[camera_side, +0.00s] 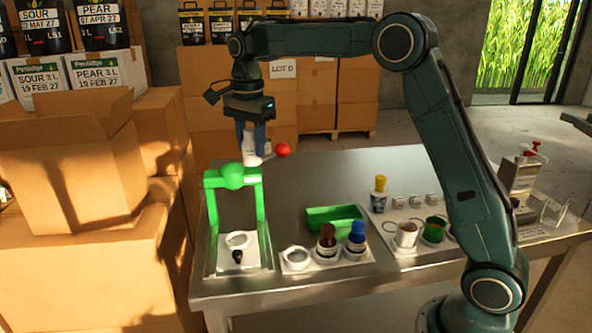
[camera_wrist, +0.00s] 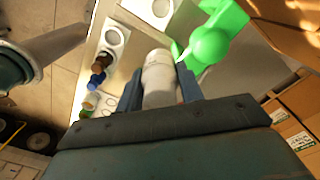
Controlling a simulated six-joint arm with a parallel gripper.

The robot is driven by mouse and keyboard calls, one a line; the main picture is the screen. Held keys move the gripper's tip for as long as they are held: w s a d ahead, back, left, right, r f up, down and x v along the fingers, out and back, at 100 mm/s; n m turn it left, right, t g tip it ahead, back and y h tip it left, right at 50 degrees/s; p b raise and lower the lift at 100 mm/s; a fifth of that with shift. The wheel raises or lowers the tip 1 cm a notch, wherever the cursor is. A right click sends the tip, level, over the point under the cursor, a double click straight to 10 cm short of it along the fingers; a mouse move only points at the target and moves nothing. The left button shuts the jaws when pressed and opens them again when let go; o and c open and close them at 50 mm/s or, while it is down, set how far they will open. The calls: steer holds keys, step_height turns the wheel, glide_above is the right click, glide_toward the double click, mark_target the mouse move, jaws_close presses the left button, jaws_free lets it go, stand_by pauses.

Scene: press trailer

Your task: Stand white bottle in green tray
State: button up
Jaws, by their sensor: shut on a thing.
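My gripper (camera_side: 251,146) is shut on the white bottle (camera_side: 250,150), holding it above the table, near the top of the green press frame. In the wrist view the white bottle (camera_wrist: 159,78) lies between the two blue fingers (camera_wrist: 160,88), and the dark gripper body covers its near end. The bottle's lower end is close to the press's green head; I cannot tell whether they touch. The green tray (camera_side: 322,213) lies on the steel table, to the right of the press and well below and right of my gripper. Its inside is partly hidden.
The green press (camera_side: 261,205) stands at the table's left, with a red ball knob (camera_side: 283,150) beside my gripper. Bottles with brown (camera_side: 327,240) and blue (camera_side: 357,237) tops stand in front of the tray.

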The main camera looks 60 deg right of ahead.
steer(key=s+d, duration=1)
steer(key=d, duration=0.5)
steer(key=shift+f, duration=0.4)
steer(key=shift+s+f, duration=0.1)
step_height(320, 180, down, 20)
steer(key=shift+r, duration=0.1)
steer(key=o, duration=1)
steer(key=shift+o, duration=0.2)
step_height(320, 180, up, 12)
